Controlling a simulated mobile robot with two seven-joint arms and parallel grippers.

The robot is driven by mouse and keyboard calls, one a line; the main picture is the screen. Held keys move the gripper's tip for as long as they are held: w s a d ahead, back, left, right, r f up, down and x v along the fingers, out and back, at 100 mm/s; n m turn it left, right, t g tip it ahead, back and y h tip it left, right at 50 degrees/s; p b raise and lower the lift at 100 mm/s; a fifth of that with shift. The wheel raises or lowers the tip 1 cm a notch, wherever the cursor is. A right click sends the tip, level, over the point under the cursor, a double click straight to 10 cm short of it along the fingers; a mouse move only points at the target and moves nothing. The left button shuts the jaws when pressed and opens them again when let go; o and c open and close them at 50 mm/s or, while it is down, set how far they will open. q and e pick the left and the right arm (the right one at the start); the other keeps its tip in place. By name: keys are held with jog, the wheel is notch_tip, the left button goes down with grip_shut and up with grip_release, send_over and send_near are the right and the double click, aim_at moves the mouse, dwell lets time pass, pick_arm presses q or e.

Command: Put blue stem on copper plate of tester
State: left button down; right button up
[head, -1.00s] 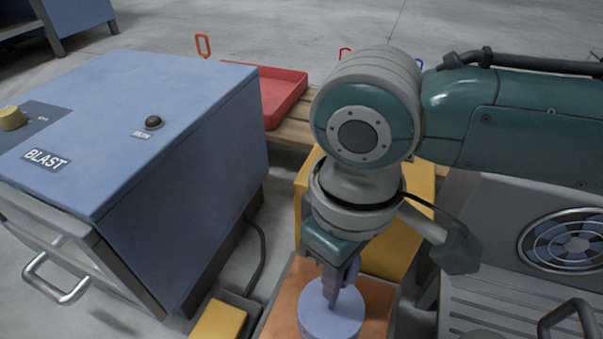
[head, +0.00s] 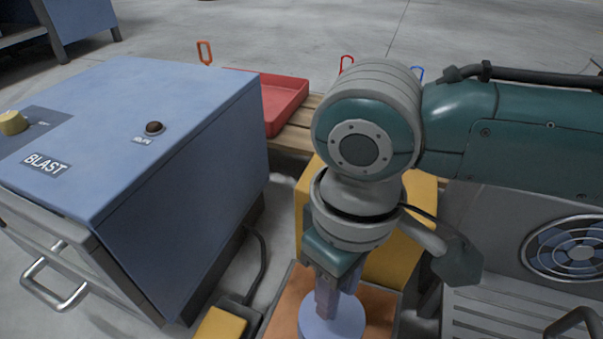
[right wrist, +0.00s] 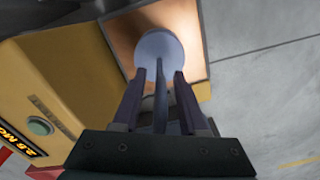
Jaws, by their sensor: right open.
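The blue stem has a pale blue round disc (head: 332,322) that rests on the copper plate (head: 284,308) of the tester. In the right wrist view the disc (right wrist: 158,48) lies on the copper plate (right wrist: 188,22), and a thin shaft (right wrist: 160,105) rises from it. My right gripper (head: 326,298) is over the disc, pointing down. In the right wrist view its two fingers (right wrist: 160,80) are apart, one on each side of the shaft, with gaps between. My left gripper is in no view.
The yellow tester body (head: 405,245) stands behind the plate. A blue blast cabinet (head: 140,130) fills the left. A red tray (head: 285,100) lies on a wooden pallet behind. A grey machine with a fan (head: 575,250) stands at right. A yellow pedal (head: 220,325) lies left of the plate.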

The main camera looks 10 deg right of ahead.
notch_tip(320, 180, up, 12)
jog(key=p, duration=0.9)
jog(key=shift+p, duration=0.3)
jog(key=s+a+r+t+y, duration=0.2)
jog(key=s+a+y, duration=0.2)
jog(key=s+a, duration=0.15)
jog(key=s+d+m+h, duration=0.2)
jog(key=s+d, duration=0.1)
jog(key=d, duration=0.4)
jog(key=s+d+r+m+t+h, duration=0.1)
jog(key=s+d+m, duration=0.1)
jog(key=d, duration=0.5)
jog(key=shift+s+d+r+m+t+h, duration=0.15)
jog(key=shift+s+d+m+t+h, duration=0.2)
jog(key=shift+s, duration=0.55)
